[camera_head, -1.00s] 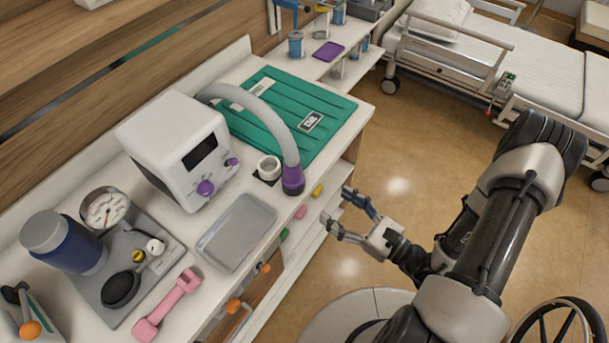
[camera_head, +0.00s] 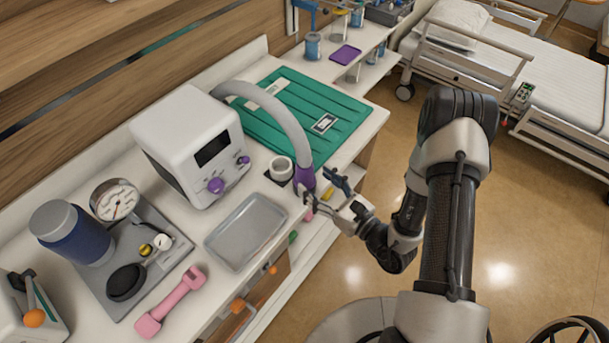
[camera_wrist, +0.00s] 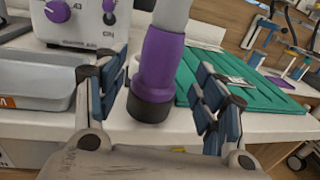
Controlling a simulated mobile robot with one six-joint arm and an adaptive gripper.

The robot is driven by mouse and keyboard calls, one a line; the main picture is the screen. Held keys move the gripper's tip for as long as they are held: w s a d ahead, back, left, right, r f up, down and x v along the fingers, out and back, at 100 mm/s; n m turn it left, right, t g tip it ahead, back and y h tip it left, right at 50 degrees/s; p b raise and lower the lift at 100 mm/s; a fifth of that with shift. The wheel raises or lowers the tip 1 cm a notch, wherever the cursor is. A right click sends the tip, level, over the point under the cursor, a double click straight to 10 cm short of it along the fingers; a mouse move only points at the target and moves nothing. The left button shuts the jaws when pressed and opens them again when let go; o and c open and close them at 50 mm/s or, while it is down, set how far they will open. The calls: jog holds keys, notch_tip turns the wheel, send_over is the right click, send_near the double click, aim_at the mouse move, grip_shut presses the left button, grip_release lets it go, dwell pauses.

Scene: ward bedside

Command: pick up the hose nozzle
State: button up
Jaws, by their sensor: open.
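The hose nozzle (camera_head: 304,178) is a purple cuff with a dark end. It hangs at the end of a grey hose (camera_head: 275,108) that arches from a white machine (camera_head: 187,143). In the wrist view the nozzle (camera_wrist: 155,75) points down between my two fingers, near the counter's front edge. My gripper (camera_head: 322,190) is open around the nozzle; its fingers (camera_wrist: 160,105) stand to either side with a gap visible on both sides. In the head view the near finger partly overlaps the nozzle's lower end.
A metal tray (camera_head: 246,231) lies left of the nozzle and a white cup-like ring (camera_head: 281,168) stands just behind it. A green ribbed mat (camera_head: 318,100) covers the counter beyond. A pink dumbbell (camera_head: 171,301) lies at the front left.

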aim_at(311, 177)
jog(key=b+x, duration=0.1)
jog(key=x, duration=0.4)
jog(key=shift+s+a+r, duration=0.1)
jog(key=shift+s, duration=0.05)
jog(key=shift+w, duration=0.2)
jog(key=shift+c, duration=0.4)
jog(key=c, duration=1.1)
